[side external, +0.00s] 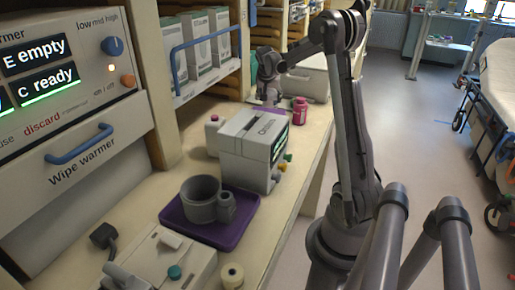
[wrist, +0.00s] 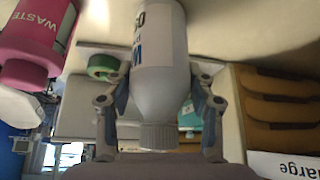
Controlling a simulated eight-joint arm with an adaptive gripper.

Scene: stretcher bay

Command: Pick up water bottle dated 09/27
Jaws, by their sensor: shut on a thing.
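A white bottle (wrist: 160,75) with a grey ribbed cap shows upside down in the wrist view. Large dark letters on its label are cut off, and I cannot read a date. The two fingers of my gripper (wrist: 158,100) stand on either side of it, shut on its body. In the side external view my gripper (side external: 268,97) is at the far part of the counter, low by the shelf. The bottle cannot be made out clearly there.
A pink bottle (side external: 300,110) stands just right of my gripper; the wrist view shows it as a pink "WASTE" bottle (wrist: 35,40). Nearer are a grey boxy device (side external: 250,145) and a purple tray (side external: 175,215) holding a grey cup (side external: 200,198). Shelves border the left.

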